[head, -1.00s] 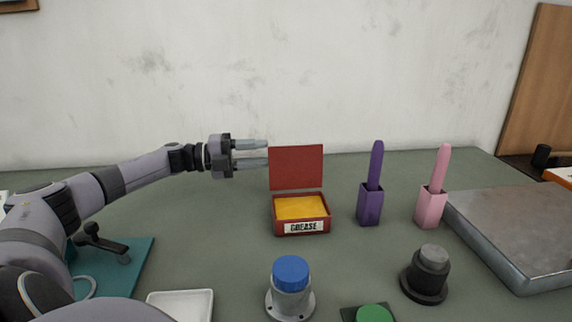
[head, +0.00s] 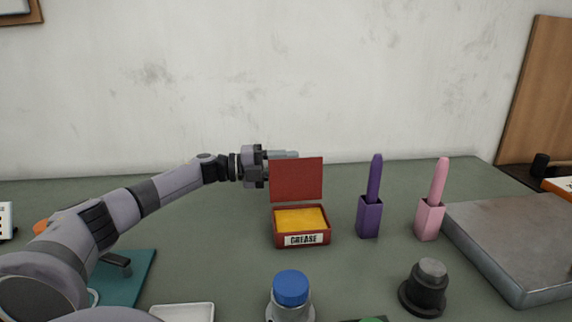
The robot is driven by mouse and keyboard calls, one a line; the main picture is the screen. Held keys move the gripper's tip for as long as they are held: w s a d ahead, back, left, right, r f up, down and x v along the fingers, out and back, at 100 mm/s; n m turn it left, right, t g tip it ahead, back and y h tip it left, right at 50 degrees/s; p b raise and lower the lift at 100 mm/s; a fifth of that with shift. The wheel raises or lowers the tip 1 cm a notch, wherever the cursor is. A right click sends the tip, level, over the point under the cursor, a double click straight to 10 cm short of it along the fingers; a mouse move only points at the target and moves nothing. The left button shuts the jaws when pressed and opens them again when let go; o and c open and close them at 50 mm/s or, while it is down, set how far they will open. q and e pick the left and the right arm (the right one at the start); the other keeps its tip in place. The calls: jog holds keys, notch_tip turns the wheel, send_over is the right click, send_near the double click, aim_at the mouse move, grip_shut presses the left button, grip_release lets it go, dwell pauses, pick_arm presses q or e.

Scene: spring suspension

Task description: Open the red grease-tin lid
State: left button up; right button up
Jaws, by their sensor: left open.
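The grease tin (head: 302,240) is a red box with a GREASE label, standing on the table and showing yellow grease inside. Its red lid (head: 297,179) stands upright at the back edge of the tin, so the tin is open. My left gripper (head: 284,155) reaches in from the left, behind the lid at its upper left. The lid hides part of the fingers, so I cannot tell whether they touch it. The left gripper is open. My right gripper is not in view.
A purple holder (head: 369,218) and a pink holder (head: 429,220), each with a stick, stand right of the tin. A blue-capped cylinder (head: 291,289) and a dark knob-like part (head: 425,290) stand in front. A metal plate (head: 515,235) lies at right, a white tray (head: 183,312) at front left.

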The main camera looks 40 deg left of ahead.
pick_arm(q)
jog(key=shift+c, duration=0.3)
grip_shut()
jog(key=shift+s+d+m+b, duration=0.2)
jog(key=shift+d+m+b, duration=0.05)
jog(key=shift+m+b, duration=0.3)
jog(key=shift+s+d+r+m+b, duration=0.1)
jog(key=shift+s+d+m+b, duration=0.15)
jog(key=shift+m+b, duration=0.1)
jog(key=shift+s+d+r+m, duration=0.1)
jog(key=shift+d+r+m, duration=0.1)
jog(key=shift+r+m, duration=0.1)
jog(key=shift+o, duration=0.3)
grip_release()
jog(key=shift+a+f, duration=0.1)
